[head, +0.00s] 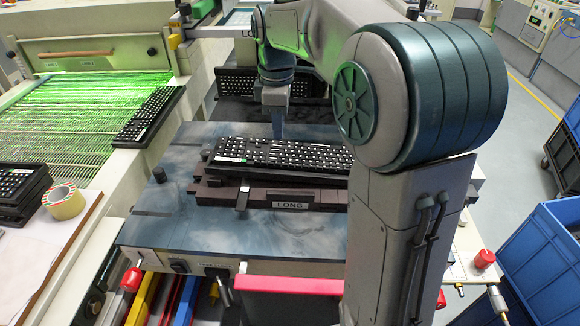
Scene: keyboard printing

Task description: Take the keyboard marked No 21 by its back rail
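A black keyboard with white-marked keys (315,156) lies on a dark raised fixture marked LONG (230,195) on the grey machine table. Its right end is hidden behind my arm. No "No 21" mark is readable on any keyboard. My gripper (278,133) points down at the back edge of this keyboard, around its middle. It is small and partly hidden, so I cannot tell whether its fingers are open or shut, or whether they touch the keyboard. No back rail can be made out clearly.
Another keyboard (150,117) lies by the green-lit conveyor (60,115) at left. Several stacked keyboards (22,188) and a tape roll (65,201) sit at far left. A further keyboard (235,82) is behind the table. Blue crates (530,262) stand at right.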

